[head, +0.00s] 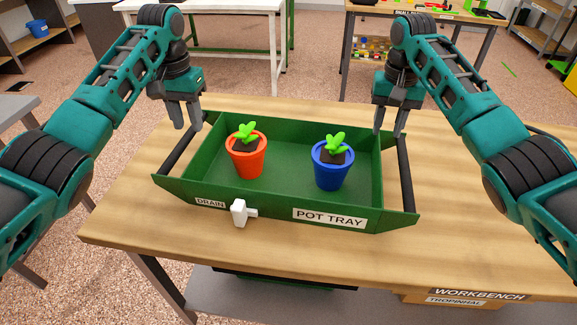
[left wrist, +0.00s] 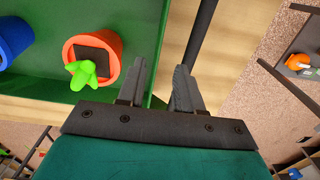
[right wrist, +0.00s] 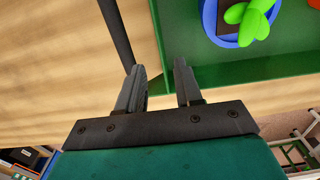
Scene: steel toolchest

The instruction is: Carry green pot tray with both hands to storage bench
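The green pot tray (head: 285,125) sits on the wooden workbench. Its front carries "DRAIN" and "POT TRAY" labels and a white drain tap (head: 239,213). A red pot (head: 247,164) and a blue pot (head: 331,174), each with a green sprout, stand upright inside. Dark bar handles are at the tray's left (head: 181,150) and right (head: 405,175) ends. My left gripper (head: 187,121) is open and empty near the far end of the left handle. My right gripper (head: 389,129) is open and empty near the far end of the right handle. Neither grips a handle.
Bare workbench top (head: 480,190) lies around the tray. A white-topped table (head: 225,37) and another wooden bench (head: 415,22) stand behind, across open speckled floor (head: 300,65). A shelf with a blue bucket (head: 38,28) is far left.

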